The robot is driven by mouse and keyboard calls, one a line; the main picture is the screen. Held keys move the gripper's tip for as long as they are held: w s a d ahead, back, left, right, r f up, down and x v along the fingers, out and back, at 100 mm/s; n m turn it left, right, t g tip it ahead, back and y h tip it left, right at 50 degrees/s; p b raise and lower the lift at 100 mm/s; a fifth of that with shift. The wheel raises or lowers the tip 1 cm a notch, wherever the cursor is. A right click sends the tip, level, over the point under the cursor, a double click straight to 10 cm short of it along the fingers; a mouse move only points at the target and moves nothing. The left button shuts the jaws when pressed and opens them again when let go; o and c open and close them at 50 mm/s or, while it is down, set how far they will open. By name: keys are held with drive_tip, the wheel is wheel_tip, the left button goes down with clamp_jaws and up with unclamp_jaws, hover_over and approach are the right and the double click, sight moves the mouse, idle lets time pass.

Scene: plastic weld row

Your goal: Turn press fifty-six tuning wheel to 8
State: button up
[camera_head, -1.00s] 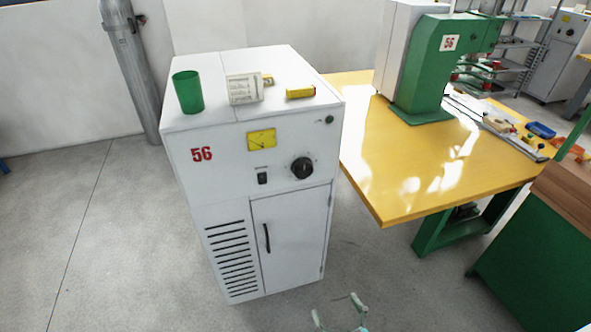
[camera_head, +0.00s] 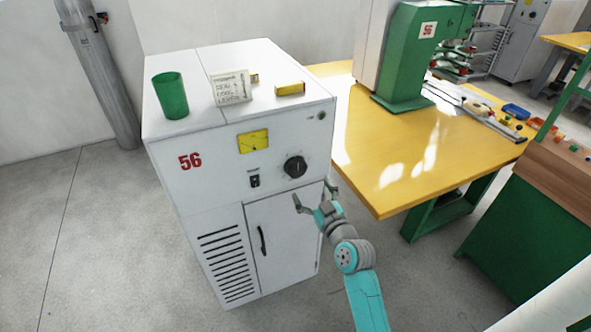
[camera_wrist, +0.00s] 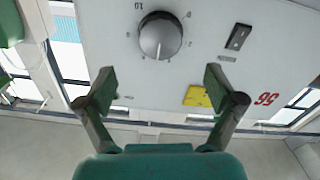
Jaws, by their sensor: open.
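The white press cabinet marked 56 (camera_head: 190,161) stands upright in the head view. Its black round tuning wheel (camera_head: 295,166) is on the upper right of the front panel. In the wrist view, which shows the panel upside down, the wheel (camera_wrist: 160,36) is grey and has a pale pointer line aimed toward the bottom of the picture. Small numbers ring it, with 10 at upper left; the others are too small to read surely. My gripper (camera_head: 314,193) is open and empty, just below the wheel in the head view. In the wrist view its fingertips (camera_wrist: 160,82) are spread, apart from the wheel.
A yellow table (camera_head: 390,185) with a green press (camera_head: 405,60) is at the right.

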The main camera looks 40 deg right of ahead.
sight(298, 171)
drive_tip(key=x, duration=1)
drive_tip(key=c, duration=1.1)
